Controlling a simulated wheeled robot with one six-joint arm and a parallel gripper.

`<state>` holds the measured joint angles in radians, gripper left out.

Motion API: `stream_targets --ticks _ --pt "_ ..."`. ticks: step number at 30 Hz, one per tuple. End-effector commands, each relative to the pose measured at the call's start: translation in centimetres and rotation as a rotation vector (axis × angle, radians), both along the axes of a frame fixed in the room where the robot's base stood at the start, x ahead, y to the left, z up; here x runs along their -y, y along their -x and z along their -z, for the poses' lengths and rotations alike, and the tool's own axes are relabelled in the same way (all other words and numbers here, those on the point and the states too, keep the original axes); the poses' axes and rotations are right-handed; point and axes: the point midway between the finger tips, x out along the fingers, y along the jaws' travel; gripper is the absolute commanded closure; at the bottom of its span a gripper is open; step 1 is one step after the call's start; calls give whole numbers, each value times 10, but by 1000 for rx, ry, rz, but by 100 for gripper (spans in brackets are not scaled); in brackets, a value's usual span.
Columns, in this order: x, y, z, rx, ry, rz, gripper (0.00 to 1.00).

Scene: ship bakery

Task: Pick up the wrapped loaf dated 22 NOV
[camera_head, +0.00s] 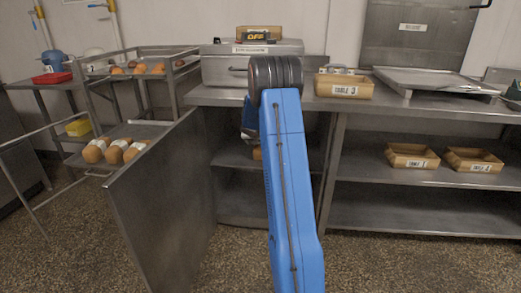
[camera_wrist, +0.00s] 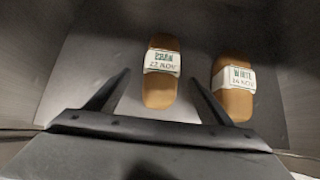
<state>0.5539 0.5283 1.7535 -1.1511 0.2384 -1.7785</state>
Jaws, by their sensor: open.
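In the wrist view, a brown wrapped loaf (camera_wrist: 160,90) lies lengthwise on a dark metal surface. Its white label reads "22 NOV", with a word above that looks like "BRAN". A second wrapped loaf (camera_wrist: 233,88) lies to its right, labelled "WHITE" with a date that looks like 16 NOV. My gripper (camera_wrist: 160,76) is open and empty. Its two black fingers point toward the 22 NOV loaf, one to each side of it in the picture. The gap in depth between fingers and loaf is hard to judge. In the head view my blue arm hides most of the gripper and the loaves.
Dark metal walls flank the loaves in the wrist view. In the head view, an open metal door (camera_head: 165,190) stands left of my arm. A rack with several loaves (camera_head: 116,151) is farther left. A "TABLE 3" crate (camera_head: 343,90) stands on the counter; two crates (camera_head: 411,163) (camera_head: 473,167) sit below.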

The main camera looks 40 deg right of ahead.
Motion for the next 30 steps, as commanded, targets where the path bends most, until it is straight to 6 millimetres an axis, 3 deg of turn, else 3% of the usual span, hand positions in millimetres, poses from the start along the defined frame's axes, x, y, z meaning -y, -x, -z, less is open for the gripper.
stream_targets --ticks 6,16,24,30 --pt "17 -13 22 -1 0 1 26" --pt "26 -20 34 -1 0 1 26" --pt "45 -33 58 -1 -1 0 26" --pt "52 -39 66 0 0 0 26"
